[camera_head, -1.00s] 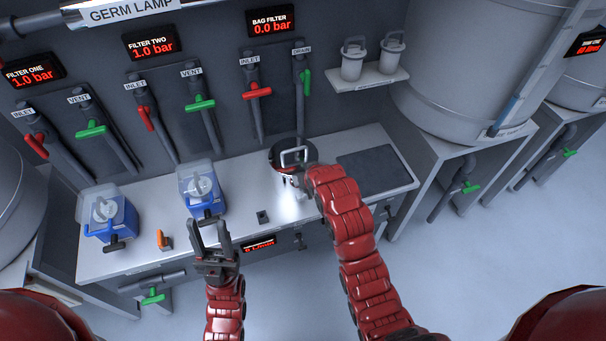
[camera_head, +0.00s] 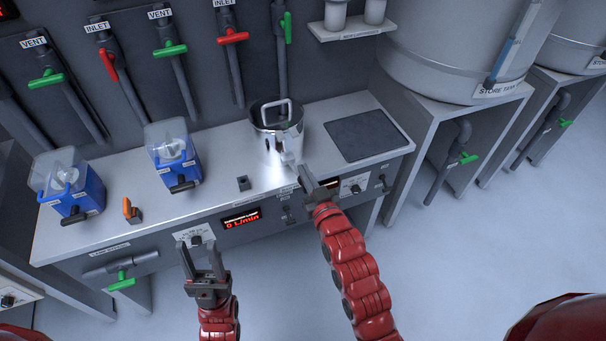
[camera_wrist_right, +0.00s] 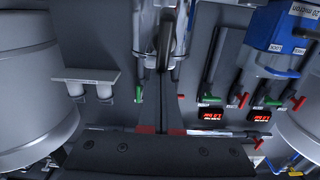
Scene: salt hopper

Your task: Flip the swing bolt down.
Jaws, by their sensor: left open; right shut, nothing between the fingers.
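The silver filter pot (camera_head: 283,138) stands on the bench with a loop handle upright at its top. It also shows at the top of the right wrist view (camera_wrist_right: 146,60). A small metal fitting (camera_head: 291,164) sits low on the pot's front; I cannot tell for sure that it is the swing bolt, or its angle. My right gripper (camera_head: 304,174) is shut and empty, just in front of and below this fitting; contact cannot be told. In the wrist view a dark rod-like part (camera_wrist_right: 166,38) shows beyond the fingers, against the pot. My left gripper (camera_head: 197,254) is open and empty, in front of the bench.
Two blue pump boxes (camera_head: 176,162) and an orange-handled lever (camera_head: 131,211) stand left on the bench. A dark mat (camera_head: 366,136) lies right of the pot. Red and green valve handles (camera_head: 232,36) line the back wall. The bench's front panel carries displays and knobs.

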